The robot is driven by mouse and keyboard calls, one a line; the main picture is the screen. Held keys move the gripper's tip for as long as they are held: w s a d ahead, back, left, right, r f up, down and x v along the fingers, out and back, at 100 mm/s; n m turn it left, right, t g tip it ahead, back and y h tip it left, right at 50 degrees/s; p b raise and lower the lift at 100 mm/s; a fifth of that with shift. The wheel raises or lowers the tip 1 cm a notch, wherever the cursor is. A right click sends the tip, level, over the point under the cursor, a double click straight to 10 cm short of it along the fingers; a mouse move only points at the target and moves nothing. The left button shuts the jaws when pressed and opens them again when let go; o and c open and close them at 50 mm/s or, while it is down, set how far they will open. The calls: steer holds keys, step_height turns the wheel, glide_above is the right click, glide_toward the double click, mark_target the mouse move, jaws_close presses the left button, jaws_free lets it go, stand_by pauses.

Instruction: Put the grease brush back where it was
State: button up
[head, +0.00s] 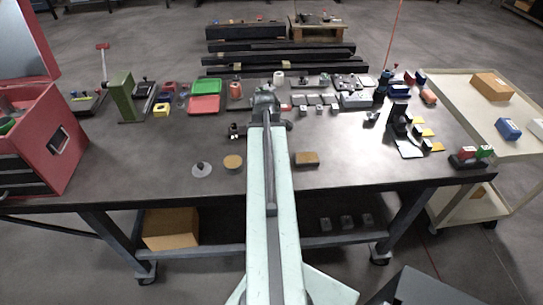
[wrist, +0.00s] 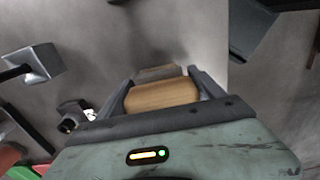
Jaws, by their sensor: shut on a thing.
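The grease brush (wrist: 162,96) shows in the wrist view as a light wooden block with a paler, greyish strip beyond it; I take it to be the brush. My gripper (wrist: 160,80) is shut on it, one finger on each side. In the head view my arm reaches over the table, and my gripper (head: 264,100) is at its far end, above the middle of the table. The brush is not distinguishable there, hidden by my arm. I cannot tell its height above the table.
The dark workbench (head: 350,174) has a mostly clear front strip, with a tan disc (head: 233,161), a grey disc (head: 202,170) and a brown block (head: 307,158). Red (head: 205,104) and green trays (head: 207,87) lie behind. A red toolbox (head: 55,140) stands left, a cart (head: 460,90) right.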

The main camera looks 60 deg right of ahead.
steer(key=shift+f, duration=0.75)
steer(key=shift+r, duration=0.2)
steer(key=shift+f, duration=0.25)
steer(key=o, duration=1.3)
steer(key=shift+r, duration=0.1)
step_height(320, 180, up, 13)
steer(key=p, duration=1.2)
steer(key=shift+f, duration=0.35)
